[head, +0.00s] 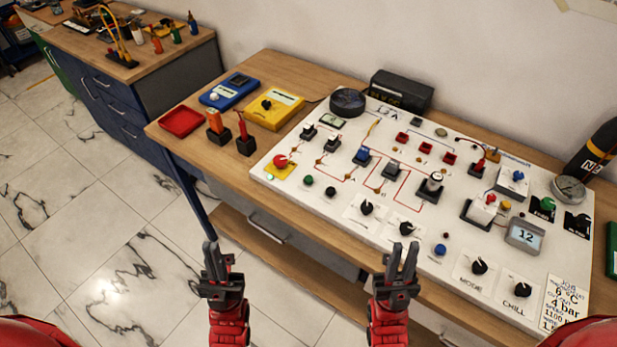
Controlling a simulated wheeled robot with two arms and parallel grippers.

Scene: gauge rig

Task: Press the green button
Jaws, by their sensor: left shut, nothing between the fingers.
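A round green button (546,204) sits on a black block at the right end of the white gauge board (335,222). I cannot tell which of these the task means. My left gripper (212,255) is shut and empty, in front of the table's left part and apart from the board. My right gripper (404,256) has its two fingers spread, empty, near the board's front edge and well left of the larger green button.
The board carries several knobs, switches, a red mushroom button (280,160), a blue button (440,250), a small display (525,235) and a round gauge (568,189). A red tray (181,122) and blue and yellow meters stand left of the board. A black bottle (597,150) stands behind right.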

